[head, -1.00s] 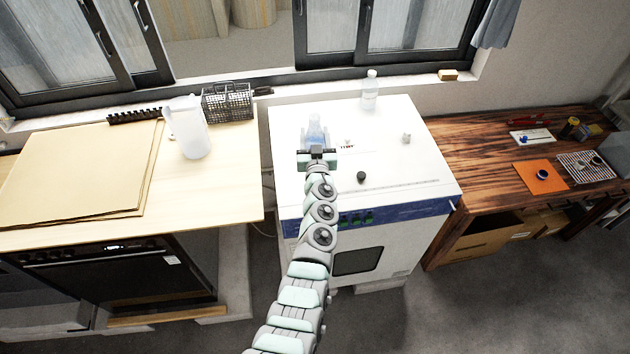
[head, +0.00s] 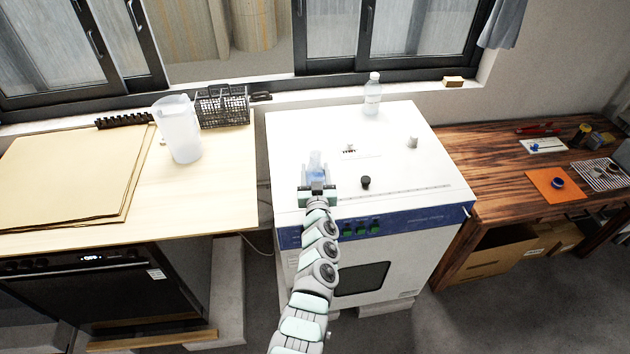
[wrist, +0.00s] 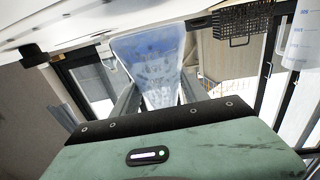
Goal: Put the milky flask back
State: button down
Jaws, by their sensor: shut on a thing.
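The milky flask (head: 316,163), pale bluish and translucent, is held by my gripper (head: 317,186) over the front left part of the white drying oven's top (head: 300,135). In the wrist view the flask (wrist: 152,52) sits between my gripper's two fingers (wrist: 158,100), wide at the top of the picture and narrowing toward the jaws. My gripper is shut on it. I cannot tell how high the flask is above the oven top. My gripper hides its lower part in the head view.
A clear bottle (head: 372,94), a black knob (head: 365,182) and a small grey piece (head: 412,142) stand on the oven. A white jug (head: 180,130) and black wire basket (head: 222,106) stand on the left bench. A wooden desk (head: 480,165) is at right.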

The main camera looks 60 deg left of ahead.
notch_tip(320, 180, down, 2)
jog(key=shift+f+b, duration=0.2)
jog(key=shift+b, duration=0.3)
jog(key=shift+r, duration=0.2)
jog(key=c, duration=0.6)
grip_release()
jog(key=shift+s+d+r+p, duration=0.25)
jog(key=shift+d+p, duration=0.25)
jog(key=shift+p, duration=0.3)
jog(key=p+v, duration=0.4)
jog(key=v, duration=0.6)
jog(key=shift+s+d+f+p, duration=0.15)
jog(key=shift+s+d+p, duration=0.05)
jog(key=shift+d+p, duration=0.2)
